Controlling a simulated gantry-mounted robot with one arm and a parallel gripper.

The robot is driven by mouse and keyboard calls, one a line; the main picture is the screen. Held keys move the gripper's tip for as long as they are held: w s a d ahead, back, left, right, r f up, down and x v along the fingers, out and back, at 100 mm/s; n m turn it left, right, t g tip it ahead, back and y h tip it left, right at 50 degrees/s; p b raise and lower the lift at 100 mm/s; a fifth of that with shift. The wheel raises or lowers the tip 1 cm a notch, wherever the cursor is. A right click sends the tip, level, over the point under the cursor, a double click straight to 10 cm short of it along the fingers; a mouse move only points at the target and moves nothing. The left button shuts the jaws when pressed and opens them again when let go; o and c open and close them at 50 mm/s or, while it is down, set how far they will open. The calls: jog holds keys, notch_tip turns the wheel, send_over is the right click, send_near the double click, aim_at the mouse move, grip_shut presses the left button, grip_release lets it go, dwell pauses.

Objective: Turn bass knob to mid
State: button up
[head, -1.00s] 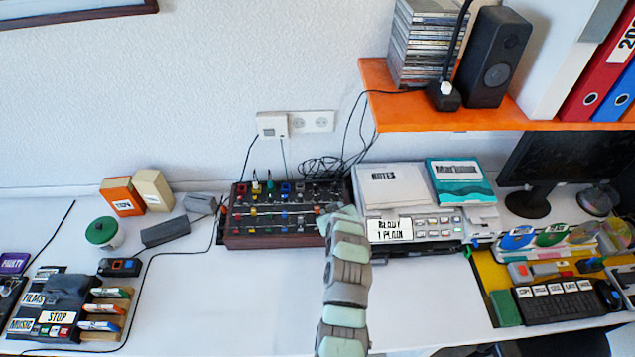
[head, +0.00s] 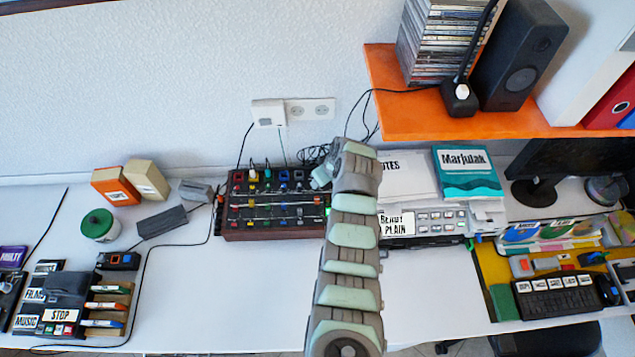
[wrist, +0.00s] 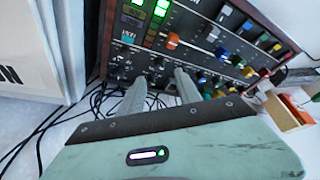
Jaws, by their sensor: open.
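The dark mixer (head: 272,236) with rows of coloured knobs and sliders sits on the white desk, left of centre in the head view. It fills the upper middle of the wrist view (wrist: 210,32). My gripper (wrist: 160,84) is open and empty, its two pale fingers pointing at the mixer's end with small black knobs and green lights. In the head view my gripper (head: 321,178) is at the mixer's upper right corner, partly hidden by my wrist. The knob labels are too small to read, so I cannot tell which is the bass knob. I cannot tell whether the fingers touch anything.
Black cables (wrist: 100,103) lie beside the mixer near my fingers. A label printer or device with papers and a teal book (head: 465,172) stands to the right. The orange shelf (head: 430,121) with a speaker (head: 515,60) overhangs at upper right.

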jog(key=shift+b+x, duration=0.75)
jog(key=shift+x, duration=1.25)
jog(key=shift+w+f+b, duration=0.15)
jog(key=shift+f+b, duration=0.55)
jog(key=shift+b, duration=0.1)
jog(key=shift+w+a+f+b, duration=0.25)
jog(key=shift+f+b, duration=0.35)
jog(key=shift+b, duration=0.45)
jog(key=shift+c, duration=0.2)
jog(key=shift+r, duration=0.1)
grip_shut()
